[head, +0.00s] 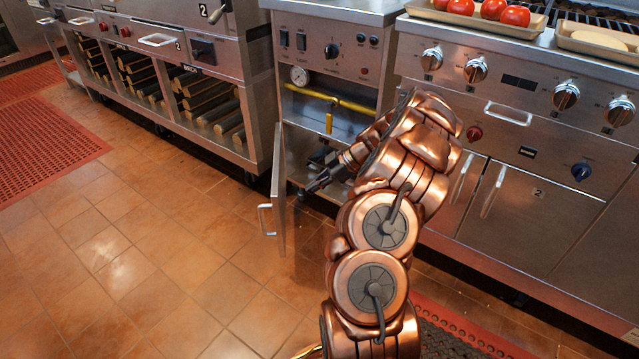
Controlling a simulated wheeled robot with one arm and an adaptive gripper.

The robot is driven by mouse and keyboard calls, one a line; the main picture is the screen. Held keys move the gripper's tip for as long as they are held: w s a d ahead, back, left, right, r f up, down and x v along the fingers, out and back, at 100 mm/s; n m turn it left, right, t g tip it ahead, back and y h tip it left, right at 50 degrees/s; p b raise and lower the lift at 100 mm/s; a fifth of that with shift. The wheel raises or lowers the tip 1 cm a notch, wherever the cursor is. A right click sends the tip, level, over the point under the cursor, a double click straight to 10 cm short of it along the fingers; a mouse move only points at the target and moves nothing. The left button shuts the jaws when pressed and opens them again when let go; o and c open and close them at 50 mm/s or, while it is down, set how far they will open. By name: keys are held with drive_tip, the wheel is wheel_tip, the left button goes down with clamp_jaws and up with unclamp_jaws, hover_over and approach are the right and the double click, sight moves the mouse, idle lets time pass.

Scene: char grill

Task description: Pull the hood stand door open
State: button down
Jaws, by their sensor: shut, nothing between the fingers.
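The hood stand door (279,195) stands open, swung out from the left side of its cabinet and seen nearly edge-on. Its bar handle (265,219) is on the door's outer face, toward the left. Behind it the cabinet interior (312,130) shows a round gauge (299,76) and a yellow pipe with a valve (329,108). My gripper (308,192) is shut and empty, on the inner side of the door near its lower part. I cannot tell whether it touches the door. My copper arm hides the right part of the opening.
A steel range (520,135) with knobs and closed doors stands on the right. Tomatoes (492,9) lie in a tray on top. An open-shelved unit (255,120) stands left of the door. The tiled floor (150,260) at left is clear, with red mats (40,138) beyond.

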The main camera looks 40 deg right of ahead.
sight(273, 188)
drive_tip(key=w+a+f+b, duration=0.2)
drive_tip(key=w+a+f, duration=0.1)
drive_tip(key=a, duration=0.3)
drive_tip(key=shift+w+f, duration=0.2)
drive_tip(key=shift+w, duration=0.65)
drive_tip(key=shift+a, duration=0.2)
